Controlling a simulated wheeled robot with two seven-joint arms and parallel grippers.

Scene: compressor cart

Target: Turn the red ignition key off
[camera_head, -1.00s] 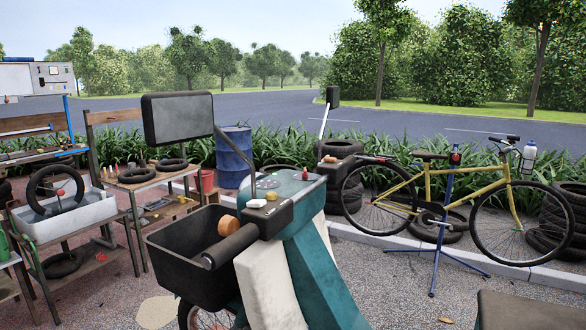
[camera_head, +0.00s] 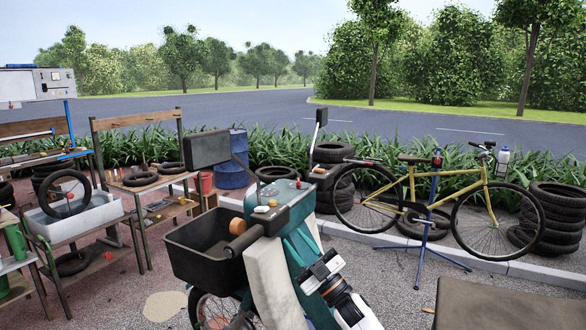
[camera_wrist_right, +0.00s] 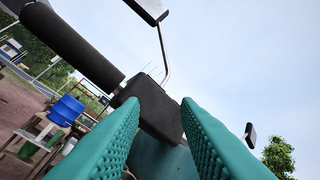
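A small red key (camera_head: 299,184) shows on the teal dashboard (camera_head: 287,192) of the scooter in the head view; its exact angle is too small to tell. My right gripper (camera_head: 303,252) is in front of the scooter's teal body, below and nearer than the key. In the right wrist view its two teal ribbed fingers (camera_wrist_right: 161,101) are apart with nothing held between them. Beyond them is the black handlebar housing (camera_wrist_right: 153,117); the key does not show there. My left gripper is not in view.
The scooter has a black handlebar grip (camera_head: 244,240), a black front basket (camera_head: 205,262) and mirrors (camera_head: 207,148) on stalks. A yellow bicycle (camera_head: 432,180) on a blue stand is at right. Workbenches with tyres stand at left. A dark flat surface (camera_head: 500,308) is at lower right.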

